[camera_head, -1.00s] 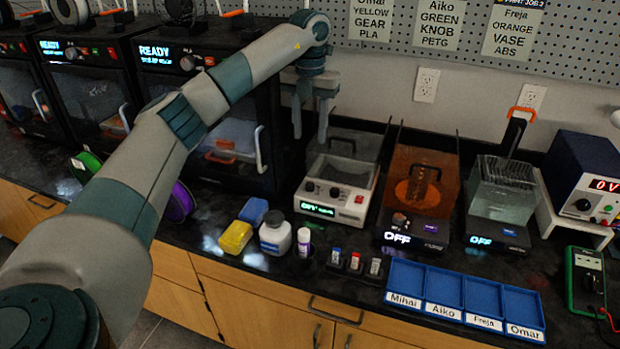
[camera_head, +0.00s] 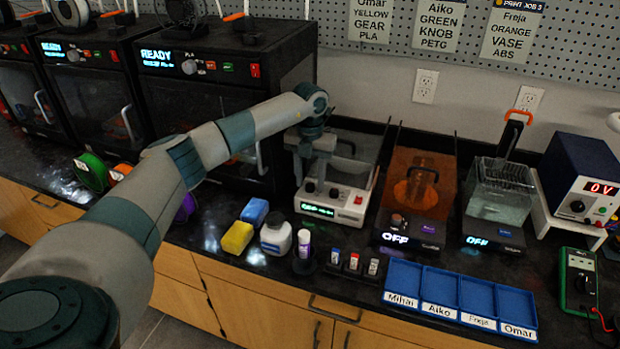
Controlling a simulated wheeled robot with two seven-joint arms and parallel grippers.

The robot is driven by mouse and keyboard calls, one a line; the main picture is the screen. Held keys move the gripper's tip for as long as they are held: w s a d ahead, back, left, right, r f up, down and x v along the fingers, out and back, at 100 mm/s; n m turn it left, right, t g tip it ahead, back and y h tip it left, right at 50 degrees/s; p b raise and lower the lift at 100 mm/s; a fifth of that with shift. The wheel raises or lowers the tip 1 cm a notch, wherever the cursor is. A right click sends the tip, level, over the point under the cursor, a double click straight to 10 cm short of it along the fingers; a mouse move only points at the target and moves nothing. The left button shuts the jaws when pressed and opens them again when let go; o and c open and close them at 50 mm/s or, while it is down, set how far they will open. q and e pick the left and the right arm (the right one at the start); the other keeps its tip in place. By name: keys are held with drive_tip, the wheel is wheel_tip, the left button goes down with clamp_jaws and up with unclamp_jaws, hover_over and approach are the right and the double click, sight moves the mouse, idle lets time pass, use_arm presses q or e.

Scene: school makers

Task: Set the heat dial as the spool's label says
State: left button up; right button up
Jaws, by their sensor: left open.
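My left gripper (camera_head: 310,180) is open and empty, pointing down at the left front of a white-fronted machine (camera_head: 347,208) with a clear bin. It covers part of that machine; I cannot tell whether it touches. A green spool (camera_head: 92,172) and a purple spool (camera_head: 186,208) stand by the printers, the purple one partly behind my arm. No spool label is readable. My right gripper is out of view.
Black printers (camera_head: 215,68) line the left. An orange-covered unit (camera_head: 414,185) and a clear tank (camera_head: 497,205), both showing OFF, stand right. A yellow block (camera_head: 237,237), bottles and blue named trays (camera_head: 438,292) lie along the front edge. Job cards hang behind.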

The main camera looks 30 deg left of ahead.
use_arm(q)
drive_tip(key=shift+f, duration=0.2)
clamp_jaws()
